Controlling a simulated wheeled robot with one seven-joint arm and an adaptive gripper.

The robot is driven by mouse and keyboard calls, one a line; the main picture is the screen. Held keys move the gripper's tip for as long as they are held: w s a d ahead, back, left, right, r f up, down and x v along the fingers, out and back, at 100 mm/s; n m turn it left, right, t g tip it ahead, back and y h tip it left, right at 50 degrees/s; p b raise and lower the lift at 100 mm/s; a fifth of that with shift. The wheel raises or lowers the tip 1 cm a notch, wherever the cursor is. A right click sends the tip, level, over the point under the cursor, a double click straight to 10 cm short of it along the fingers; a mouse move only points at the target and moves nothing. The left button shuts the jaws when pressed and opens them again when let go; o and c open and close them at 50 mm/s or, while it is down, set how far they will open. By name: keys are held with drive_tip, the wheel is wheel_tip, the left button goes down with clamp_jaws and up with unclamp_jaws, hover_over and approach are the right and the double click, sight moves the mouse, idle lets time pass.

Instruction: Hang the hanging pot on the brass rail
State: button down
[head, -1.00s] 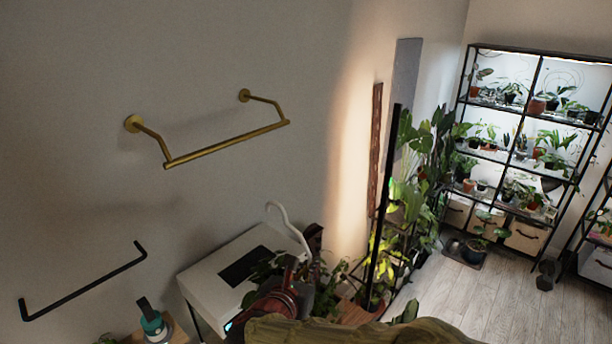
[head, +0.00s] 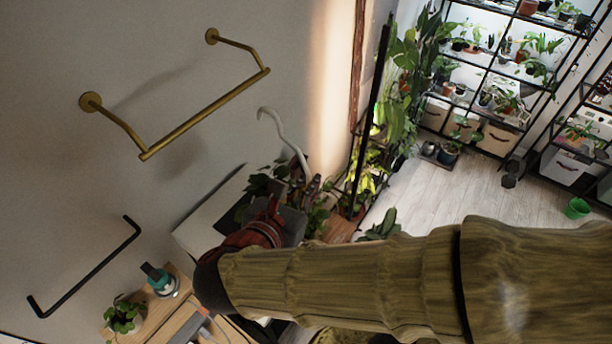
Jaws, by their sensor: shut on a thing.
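The brass rail (head: 205,115) is fixed to the wall at upper left, its bar standing out on two brackets and empty. The hanging pot's pale curved hook (head: 289,143) rises just below and right of the rail's right end in the picture, apart from the bar. Green leaves surround the hook's lower part, and the pot body is mostly hidden. My red and dark gripper (head: 300,190) is at the hook's lower end, shut on the hanging pot. The fingertips are hard to make out among the leaves.
A black rail (head: 88,268) is on the wall at lower left. Below it a wooden bench (head: 185,318) holds a teal bottle (head: 160,280) and a small plant (head: 124,316). Tall plants (head: 405,85) and a black shelf unit (head: 480,70) stand right. The wall around the brass rail is clear.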

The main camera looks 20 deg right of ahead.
drive_tip(key=w+a+f+b, duration=0.2)
drive_tip(key=w+a, duration=0.2)
drive_tip(key=w, duration=0.2)
drive_tip(key=w+a+f+b, duration=0.1)
drive_tip(key=w+a+b, duration=0.1)
drive_tip(key=w+a, duration=0.2)
drive_tip(key=shift+w+a+f+b, duration=0.3)
drive_tip(key=shift+w+a+f, duration=0.1)
drive_tip(key=shift+w, duration=1.1)
idle(0.4)
idle(0.4)
drive_tip(key=c, duration=1.9)
unclamp_jaws()
drive_tip(key=shift+f, duration=0.1)
drive_tip(key=v, duration=1.2)
